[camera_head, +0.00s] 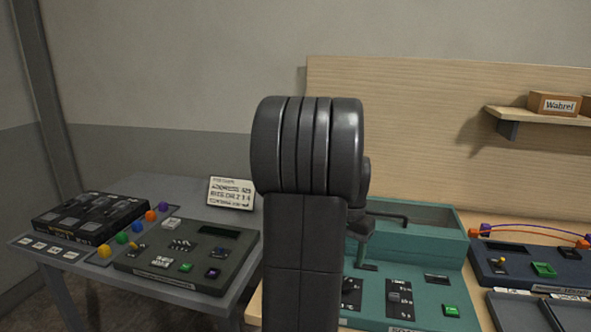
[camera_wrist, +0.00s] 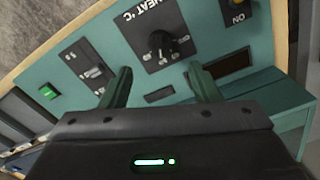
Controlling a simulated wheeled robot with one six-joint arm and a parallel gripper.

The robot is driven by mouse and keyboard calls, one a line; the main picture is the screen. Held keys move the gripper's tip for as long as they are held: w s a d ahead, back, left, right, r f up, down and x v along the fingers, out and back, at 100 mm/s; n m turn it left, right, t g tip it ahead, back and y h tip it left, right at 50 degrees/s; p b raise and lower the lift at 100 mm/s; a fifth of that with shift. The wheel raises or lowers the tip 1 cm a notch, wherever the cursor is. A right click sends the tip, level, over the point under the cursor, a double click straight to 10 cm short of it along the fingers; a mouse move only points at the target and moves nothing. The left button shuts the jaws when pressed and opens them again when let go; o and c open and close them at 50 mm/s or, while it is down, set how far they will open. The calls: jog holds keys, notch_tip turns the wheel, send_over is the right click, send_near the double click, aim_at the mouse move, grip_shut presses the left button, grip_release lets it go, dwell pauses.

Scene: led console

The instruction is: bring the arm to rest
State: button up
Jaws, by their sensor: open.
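My gripper (camera_wrist: 160,88) shows in the wrist view with its two green-grey fingers apart and nothing between them. It hangs over the teal console (camera_wrist: 110,40), and a dark knob (camera_wrist: 163,44) on a panel marked "HEAT °C" lies beyond the fingertips. In the head view my dark arm stands upright in the middle and hides part of the teal console (camera_head: 425,312). A part of the hand shows just right of the arm, above the console; the fingertips cannot be made out there.
A grey table (camera_head: 95,262) at left bears a dark console (camera_head: 215,262), colored balls and a black box (camera_head: 90,218). A white card (camera_head: 231,193) stands behind. At right are a navy console (camera_head: 510,268) with wires and a wall shelf (camera_head: 540,117) with a box (camera_head: 555,104).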

notch_tip(320, 180, down, 9)
jog(key=shift+r, duration=0.1)
dwell(0.5)
notch_tip(320, 180, up, 14)
notch_tip(320, 180, down, 14)
jog(key=shift+f, duration=0.1)
jog(key=n, duration=0.4)
jog(key=shift+p, duration=0.4)
jog(key=n, duration=0.5)
jog(key=n+p, duration=0.1)
jog(key=n, duration=0.3)
jog(key=shift+n, duration=0.4)
jog(key=shift+n+p, duration=0.35)
jog(key=shift+n, duration=1.65)
